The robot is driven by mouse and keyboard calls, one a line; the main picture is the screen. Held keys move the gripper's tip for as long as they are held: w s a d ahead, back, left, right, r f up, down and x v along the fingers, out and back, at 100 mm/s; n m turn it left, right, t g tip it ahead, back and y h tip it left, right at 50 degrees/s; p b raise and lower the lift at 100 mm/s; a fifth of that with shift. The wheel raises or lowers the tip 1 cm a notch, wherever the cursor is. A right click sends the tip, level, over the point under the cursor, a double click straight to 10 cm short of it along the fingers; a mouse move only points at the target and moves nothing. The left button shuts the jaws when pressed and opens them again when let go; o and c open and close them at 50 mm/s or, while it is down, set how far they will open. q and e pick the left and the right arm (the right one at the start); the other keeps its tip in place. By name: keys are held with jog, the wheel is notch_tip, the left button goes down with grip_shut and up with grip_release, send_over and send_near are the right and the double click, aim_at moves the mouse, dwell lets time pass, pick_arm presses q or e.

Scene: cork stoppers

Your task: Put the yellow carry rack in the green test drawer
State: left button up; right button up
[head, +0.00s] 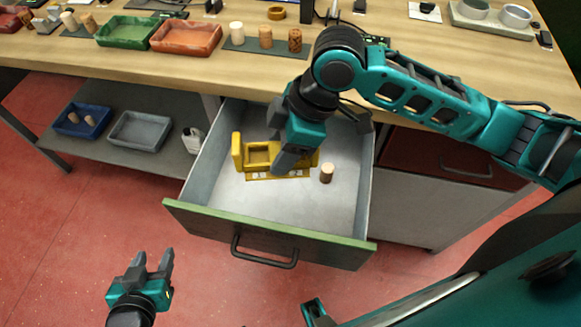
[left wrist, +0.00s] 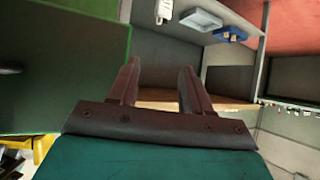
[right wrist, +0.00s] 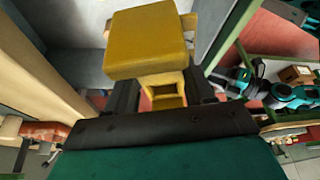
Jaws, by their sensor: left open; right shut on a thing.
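The yellow carry rack (head: 237,152) is inside the open green test drawer (head: 300,235), toward the back left of its grey interior. My right gripper (head: 283,165) reaches down from above and is shut on the rack, covering part of it. In the right wrist view the rack's yellow block (right wrist: 148,42) fills the upper middle, with yellow parts between the fingers. Whether the rack rests fully on the drawer floor is hard to tell. My left gripper (head: 153,262) is open and empty over the red floor, left of the drawer front.
A cork stopper (head: 327,173) stands in the drawer, right of the rack. Green (head: 127,31) and orange (head: 187,36) trays and several stoppers are on the wooden bench (head: 200,70) above. Blue (head: 82,119) and grey (head: 140,130) trays sit on the low shelf. The drawer's front area is clear.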

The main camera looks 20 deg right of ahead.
jog(key=shift+s+r+n, duration=0.15)
jog(key=shift+s+n, duration=0.1)
jog(key=shift+n, duration=0.15)
jog(key=b, duration=0.3)
send_over(278, 209)
jog(key=d, duration=0.1)
notch_tip(278, 209, down, 10)
jog(key=shift+g, duration=0.3)
jog(key=f, duration=0.5)
jog(key=shift+s+d+f+b, duration=0.1)
jog(key=shift+d+f+b, duration=0.1)
jog(key=shift+b, duration=0.15)
notch_tip(278, 209, down, 4)
jog(key=shift+r+b, duration=0.15)
jog(key=shift+b, duration=0.4)
pick_arm(q)
jog(key=shift+w+d+f+h, duration=0.2)
jog(key=shift+d+f, duration=0.2)
jog(key=shift+f, duration=0.25)
jog(key=shift+w+d+f+h, duration=0.2)
jog(key=shift+d+f, duration=0.2)
jog(key=shift+f, duration=0.2)
pick_arm(e)
jog(key=shift+f, duration=0.3)
jog(key=shift+f, duration=0.1)
jog(key=o, duration=1.2)
